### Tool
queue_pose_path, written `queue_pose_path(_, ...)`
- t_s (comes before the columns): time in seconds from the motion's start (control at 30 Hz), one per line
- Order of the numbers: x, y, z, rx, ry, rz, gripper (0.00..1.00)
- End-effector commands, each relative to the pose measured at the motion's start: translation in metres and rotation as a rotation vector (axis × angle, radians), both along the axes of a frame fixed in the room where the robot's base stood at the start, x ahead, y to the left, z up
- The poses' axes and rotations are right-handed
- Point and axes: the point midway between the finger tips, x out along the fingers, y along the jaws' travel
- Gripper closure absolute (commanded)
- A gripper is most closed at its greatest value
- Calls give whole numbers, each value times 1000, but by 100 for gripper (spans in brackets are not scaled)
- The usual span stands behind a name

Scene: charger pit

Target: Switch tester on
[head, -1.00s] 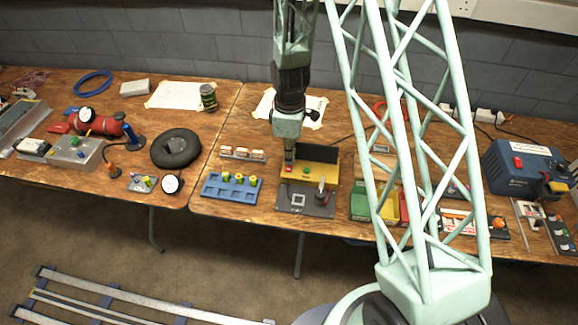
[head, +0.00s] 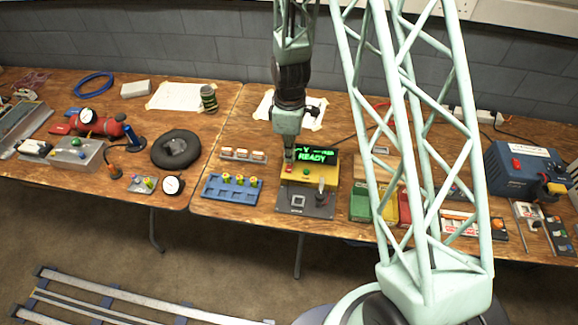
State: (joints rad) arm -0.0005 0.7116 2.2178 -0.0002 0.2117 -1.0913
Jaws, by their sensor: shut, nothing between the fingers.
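The tester is a yellow box (head: 325,173) on the right-hand workbench, with a dark screen (head: 320,157) at its back that shows green text including "READY". A red button (head: 288,168) and a green button (head: 306,172) sit on its front face. A dark grey plate (head: 298,203) with a white square mark lies in front of it. My gripper (head: 289,157) points down at the left end of the tester, just above or touching it near the red button. Its fingers are shut and empty; the exact contact is too small to tell.
A blue tray (head: 229,187) with yellow-topped pieces lies left of the tester. Green and red bins (head: 361,204) stand to the right, partly behind my arm. A blue machine (head: 527,169) is at the far right. A black ring (head: 175,149) lies on the left bench.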

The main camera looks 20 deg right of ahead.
Motion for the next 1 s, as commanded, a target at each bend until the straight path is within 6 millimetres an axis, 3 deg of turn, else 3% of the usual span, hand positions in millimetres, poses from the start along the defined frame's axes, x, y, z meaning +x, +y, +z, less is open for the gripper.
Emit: queue_pose_path(1.0, 0, 0, 46, 0, 0, 0, 100)
